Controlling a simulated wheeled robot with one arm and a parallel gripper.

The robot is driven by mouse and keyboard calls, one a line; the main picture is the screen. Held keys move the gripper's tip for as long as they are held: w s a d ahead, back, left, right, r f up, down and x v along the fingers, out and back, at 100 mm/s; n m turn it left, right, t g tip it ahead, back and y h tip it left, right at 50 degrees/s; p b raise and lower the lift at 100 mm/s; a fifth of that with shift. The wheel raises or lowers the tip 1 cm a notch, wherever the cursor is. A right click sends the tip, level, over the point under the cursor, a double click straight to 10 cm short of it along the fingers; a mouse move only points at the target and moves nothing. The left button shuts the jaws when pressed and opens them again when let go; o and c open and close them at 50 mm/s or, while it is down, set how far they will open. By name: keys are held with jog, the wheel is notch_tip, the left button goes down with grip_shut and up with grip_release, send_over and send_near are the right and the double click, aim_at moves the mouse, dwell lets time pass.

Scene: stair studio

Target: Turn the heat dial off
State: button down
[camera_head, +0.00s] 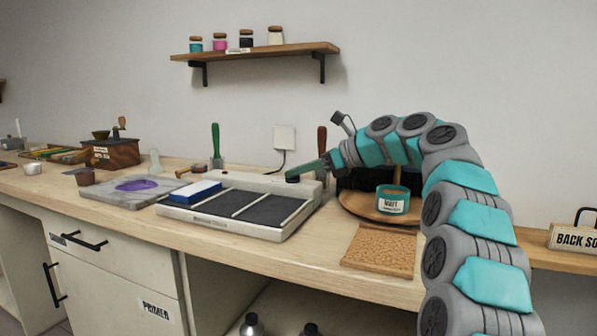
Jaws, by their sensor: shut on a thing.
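A low white appliance (237,225) with dark panels in its top lies on the wooden counter. A pale raised bar (250,181) runs along its back. My gripper (294,177) reaches in from the right and points left and slightly down at the right part of this bar. Its fingers are shut on a small dark dial (291,179) there. The dial is mostly hidden by the fingers, so its setting and any markings cannot be read.
A blue and white block (196,191) lies at the appliance's left. A teal tin (392,199) stands on a round wooden tray (362,209) under my arm. A cork mat (379,249) lies in front. A green-handled tool (216,146) stands behind.

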jog(key=c, duration=0.9)
grip_release()
jog(key=shift+o, duration=0.2)
jog(key=v, duration=0.7)
jog(key=shift+d, duration=0.3)
jog(key=shift+s+r, duration=0.1)
jog(key=shift+s, duration=0.05)
jog(key=shift+c, duration=0.2)
